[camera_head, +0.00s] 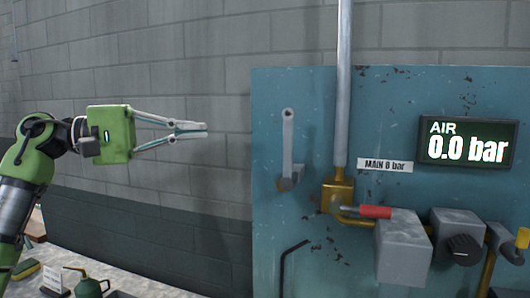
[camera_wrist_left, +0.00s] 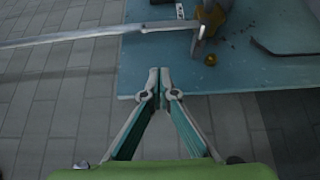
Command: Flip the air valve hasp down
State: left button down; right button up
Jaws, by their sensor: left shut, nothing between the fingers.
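The brass also shows at the top of the left wrist view (camera_wrist_left: 210,15). My left gripper (camera_head: 205,130) is shut and empty, left of the panel and apart from the bar, at about its mid-height. In the wrist view its fingertips (camera_wrist_left: 159,80) meet near the panel's edge. My right gripper is out of view.
A grey pipe (camera_head: 343,85) runs up from the brass valve. The panel (camera_head: 400,100) also carries a display reading 0.0 bar (camera_head: 467,142), a grey block (camera_head: 402,247) and a black hex key (camera_head: 289,260). Bench items lie low at left. Clear wall surrounds my gripper.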

pick_arm(q)
jog(key=shift+s+f, duration=0.15)
jog(key=shift+f, duration=0.2)
jog(key=p, duration=0.5)
send_near(290, 149)
jog(key=w+d+r, duration=0.3)
jog(key=w+d, duration=0.1)
jog(key=d, duration=0.1)
jog(key=shift+f, duration=0.25)
